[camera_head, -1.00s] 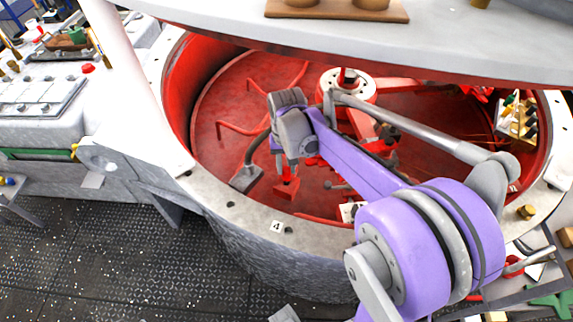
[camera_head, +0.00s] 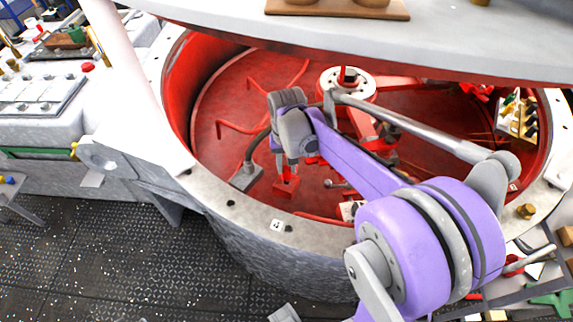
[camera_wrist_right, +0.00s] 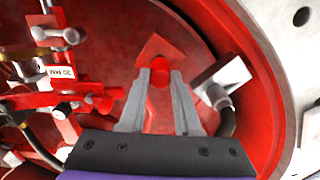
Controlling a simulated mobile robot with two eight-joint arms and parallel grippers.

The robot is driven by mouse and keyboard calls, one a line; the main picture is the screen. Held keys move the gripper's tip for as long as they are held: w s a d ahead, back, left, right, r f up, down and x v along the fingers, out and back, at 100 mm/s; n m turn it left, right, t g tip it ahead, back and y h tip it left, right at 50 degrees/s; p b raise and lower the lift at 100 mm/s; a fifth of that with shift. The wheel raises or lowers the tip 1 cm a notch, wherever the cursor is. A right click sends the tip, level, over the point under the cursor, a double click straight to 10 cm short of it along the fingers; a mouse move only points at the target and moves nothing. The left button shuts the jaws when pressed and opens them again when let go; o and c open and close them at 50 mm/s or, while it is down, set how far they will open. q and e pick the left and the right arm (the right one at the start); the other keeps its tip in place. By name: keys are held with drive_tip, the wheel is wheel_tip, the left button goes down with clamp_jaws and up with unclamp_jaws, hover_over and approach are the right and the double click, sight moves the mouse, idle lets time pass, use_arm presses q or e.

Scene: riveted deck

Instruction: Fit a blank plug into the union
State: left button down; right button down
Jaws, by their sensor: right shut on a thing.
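My right gripper (camera_head: 286,166) points down inside the red-lined well. In the right wrist view its two grey fingers (camera_wrist_right: 161,80) are shut on a small red cylindrical piece (camera_wrist_right: 160,72), which looks like the blank plug. Just beyond the fingertips is a red square block (camera_wrist_right: 158,46) on the well floor, probably the union. The block also shows below the gripper in the head view (camera_head: 286,187). The plug's lower end is hidden, so I cannot tell whether it touches the block.
A grey block with a dark hose (camera_head: 244,177) stands close beside the gripper. A round white-topped hub (camera_head: 346,82) with red arms is at the well's centre. The pale rim (camera_head: 245,213) borders the well. A labelled red fitting (camera_wrist_right: 62,72) is left in the wrist view.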

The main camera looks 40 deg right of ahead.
drive_tip(key=shift+f+b, duration=0.75)
drive_tip(key=shift+f, duration=0.45)
idle(0.6)
drive_tip(key=c, duration=0.5)
unclamp_jaws()
wheel_tip(320, 180, up, 11)
drive_tip(key=shift+f+p, duration=0.1)
drive_tip(key=shift+p, duration=0.55)
drive_tip(key=s+a+f+n+t+p, duration=0.1)
drive_tip(key=s+a+n, duration=0.1)
drive_tip(key=s+a, duration=0.2)
drive_tip(key=s+a+f+n+t+p, duration=0.1)
drive_tip(key=s+a+n+t+p, duration=0.1)
drive_tip(key=s+a, duration=0.2)
drive_tip(key=s+a+f+n+t+p, duration=0.1)
drive_tip(key=s+a+n+t+p, duration=0.1)
drive_tip(key=s+a, duration=0.2)
drive_tip(key=shift+s+a+f+n, duration=0.1)
drive_tip(key=shift+a+f+n, duration=0.2)
drive_tip(key=shift+a, duration=0.3)
